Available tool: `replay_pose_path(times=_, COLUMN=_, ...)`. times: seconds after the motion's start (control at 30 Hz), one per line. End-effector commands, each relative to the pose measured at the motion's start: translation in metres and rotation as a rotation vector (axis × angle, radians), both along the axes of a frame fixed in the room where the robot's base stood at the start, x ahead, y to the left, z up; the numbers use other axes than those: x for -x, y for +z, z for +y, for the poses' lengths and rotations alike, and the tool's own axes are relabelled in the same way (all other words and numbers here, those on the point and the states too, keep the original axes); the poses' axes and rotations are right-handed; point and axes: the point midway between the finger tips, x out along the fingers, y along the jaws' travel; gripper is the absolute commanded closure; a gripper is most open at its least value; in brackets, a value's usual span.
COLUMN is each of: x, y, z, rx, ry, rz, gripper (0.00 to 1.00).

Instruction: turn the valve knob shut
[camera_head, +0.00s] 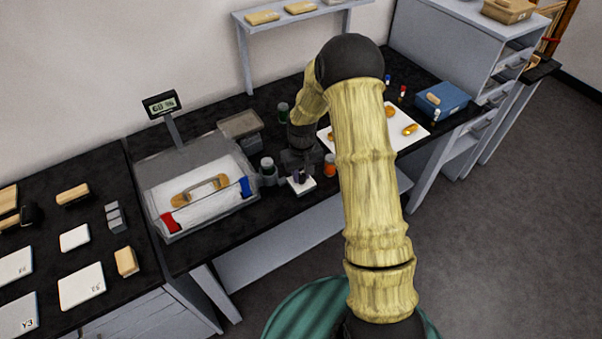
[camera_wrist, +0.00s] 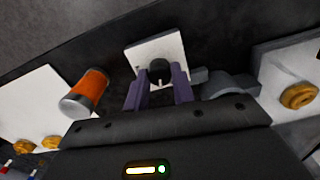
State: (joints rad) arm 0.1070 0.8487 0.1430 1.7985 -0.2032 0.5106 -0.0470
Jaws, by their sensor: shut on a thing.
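The valve knob (camera_wrist: 159,68) is a small black round knob with a pale mark, set on a white square plate (camera_wrist: 143,55). In the head view the plate (camera_head: 301,187) lies on the black bench beside the clear chamber, and my gripper mostly hides the knob. My gripper (camera_wrist: 159,88) has its two purple fingers on either side of the knob and is shut on it. In the head view my gripper (camera_head: 299,174) points down at the plate. The knob's exact turn is hard to tell.
An orange jar (camera_wrist: 88,88) stands close to the plate. A white sheet (camera_head: 423,122) with golden pieces and a blue box (camera_head: 442,101) lie right.

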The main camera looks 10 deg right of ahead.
Motion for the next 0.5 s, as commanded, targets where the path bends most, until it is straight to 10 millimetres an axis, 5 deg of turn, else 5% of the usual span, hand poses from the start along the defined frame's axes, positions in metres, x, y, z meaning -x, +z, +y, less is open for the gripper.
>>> replay_pose_path(times=0.5, x=-0.0004, y=0.0008, z=0.0003, rx=0.0, ry=0.262, rz=-0.001, gripper=0.98)
